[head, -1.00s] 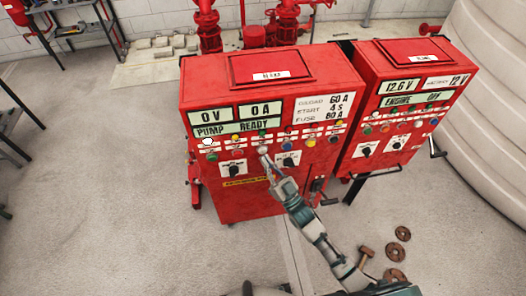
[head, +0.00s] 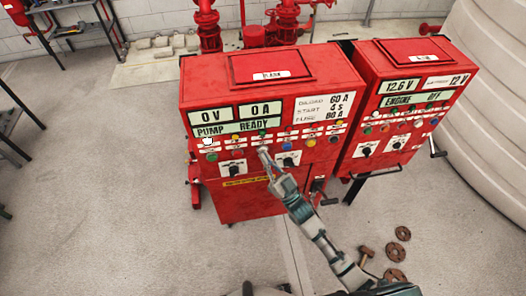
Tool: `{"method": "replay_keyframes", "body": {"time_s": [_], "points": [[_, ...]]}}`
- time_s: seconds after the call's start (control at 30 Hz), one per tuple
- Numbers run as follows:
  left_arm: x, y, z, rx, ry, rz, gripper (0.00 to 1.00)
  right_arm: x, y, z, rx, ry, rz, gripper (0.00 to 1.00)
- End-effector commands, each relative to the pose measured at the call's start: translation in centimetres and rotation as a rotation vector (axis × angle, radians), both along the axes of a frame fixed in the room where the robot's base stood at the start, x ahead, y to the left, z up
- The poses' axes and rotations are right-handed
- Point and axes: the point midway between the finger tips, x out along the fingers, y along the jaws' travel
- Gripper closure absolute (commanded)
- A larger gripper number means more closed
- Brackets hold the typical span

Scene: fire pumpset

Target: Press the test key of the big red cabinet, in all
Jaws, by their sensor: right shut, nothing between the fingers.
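The big red cabinet (head: 270,85) stands in the middle of the head view. Its front has displays reading 0 V, 0 A and PUMP READY (head: 230,128). Below them are rows of small coloured lamps and keys and two black rotary switches. The key labels are too small to read. My right gripper (head: 266,158) is shut and empty, with its fingertips at the lower key row between the two switches. The fingertips cover a pale key there; I cannot tell whether they touch or press it. My left gripper is not in view.
A smaller red cabinet (head: 412,60) with ENGINE OFF on its display stands close on the right, with side handles. A large pale ribbed tank (head: 485,120) is beyond it. A hammer (head: 366,254) and rusty discs (head: 403,233) lie on the floor.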

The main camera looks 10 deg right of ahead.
Motion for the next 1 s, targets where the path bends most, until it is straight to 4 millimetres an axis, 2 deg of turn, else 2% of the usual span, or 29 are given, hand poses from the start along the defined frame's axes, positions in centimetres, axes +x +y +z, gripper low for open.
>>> {"method": "replay_keyframes", "body": {"time_s": [0.57,1.0], "points": [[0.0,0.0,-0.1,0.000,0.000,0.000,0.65,0.4,0.0,0.0,-0.001,0.001,0.000,1.00],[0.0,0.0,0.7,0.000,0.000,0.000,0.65,-1.3,0.0,0.0,-0.001,0.000,-0.001,1.00]]}}
